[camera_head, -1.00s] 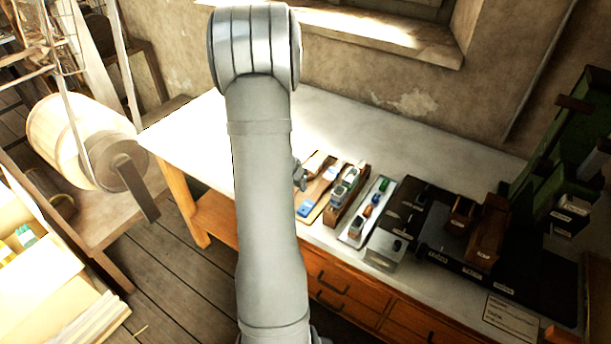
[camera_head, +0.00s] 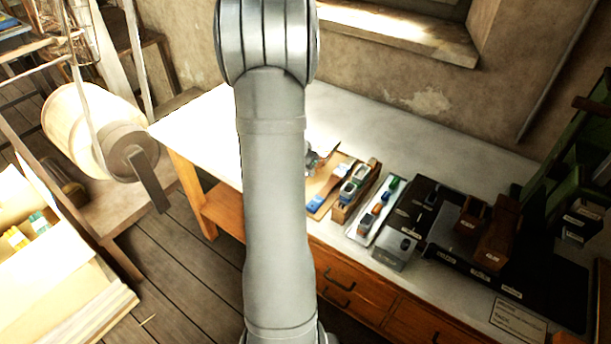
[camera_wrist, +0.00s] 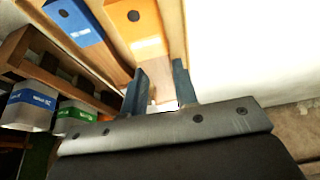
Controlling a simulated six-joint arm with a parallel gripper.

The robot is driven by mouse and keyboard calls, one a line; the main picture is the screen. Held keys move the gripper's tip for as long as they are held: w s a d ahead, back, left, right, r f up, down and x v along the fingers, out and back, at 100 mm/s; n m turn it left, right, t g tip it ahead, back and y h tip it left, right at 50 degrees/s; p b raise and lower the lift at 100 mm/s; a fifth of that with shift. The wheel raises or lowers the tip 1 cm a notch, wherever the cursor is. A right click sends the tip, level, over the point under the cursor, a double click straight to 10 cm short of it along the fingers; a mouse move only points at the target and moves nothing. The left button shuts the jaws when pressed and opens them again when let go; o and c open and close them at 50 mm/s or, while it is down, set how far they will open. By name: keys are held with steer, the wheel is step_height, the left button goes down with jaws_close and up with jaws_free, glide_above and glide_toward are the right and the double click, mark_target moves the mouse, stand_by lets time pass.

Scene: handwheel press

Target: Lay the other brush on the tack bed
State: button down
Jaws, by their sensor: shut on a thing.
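My gripper (camera_wrist: 159,72) has its two fingers on either side of the near, tan end of a brush with an orange part (camera_wrist: 147,38) and a dark dot. A blue brush (camera_wrist: 75,22), also with a dark dot, lies to its left on a light wooden board (camera_wrist: 104,46), which looks like the tack bed. I cannot tell whether the orange brush touches the board. In the head view my gripper (camera_head: 311,160) shows small at the board's left edge (camera_head: 322,192), partly hidden by my arm. The blue brush (camera_head: 314,202) shows at the board's front end.
Right of the board stands a wooden rack (camera_head: 343,211) with clear, labelled containers. Beyond it are a pale tray (camera_head: 358,231) with small coloured items, a grey metal block (camera_head: 391,251) and a dark base plate (camera_head: 445,240). The white bench top (camera_head: 400,140) is clear behind them.

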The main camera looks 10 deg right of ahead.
step_height(320, 180, up, 5)
steer(key=shift+w+a+r, duration=0.15)
steer(key=shift+r, duration=0.05)
steer(key=w+a+r+n+y, duration=0.1)
steer(key=w+a+r+n, duration=0.1)
steer(key=w+a+n, duration=0.15)
steer(key=s+d+r, duration=0.1)
steer(key=s+d, duration=0.3)
steer(key=d, duration=0.5)
steer(key=s+d+r+m, duration=0.1)
steer(key=s+d, duration=0.3)
steer(key=d, duration=0.5)
steer(key=s+d+r, duration=0.1)
steer(key=s+d, duration=0.4)
steer(key=d, duration=0.4)
steer(key=s+d, duration=0.5)
steer(key=s, duration=0.3)
steer(key=s+d+m, duration=0.1)
steer(key=s+d, duration=0.5)
steer(key=s, duration=0.3)
steer(key=s+d+r+m, duration=0.1)
steer(key=s+d, duration=0.5)
steer(key=s, duration=0.3)
steer(key=shift+s+d+m+h, duration=0.1)
steer(key=shift+m+h, duration=0.15)
steer(key=shift+h, duration=0.05)
steer(key=shift+s+f, duration=0.15)
steer(key=shift+f, duration=1.45)
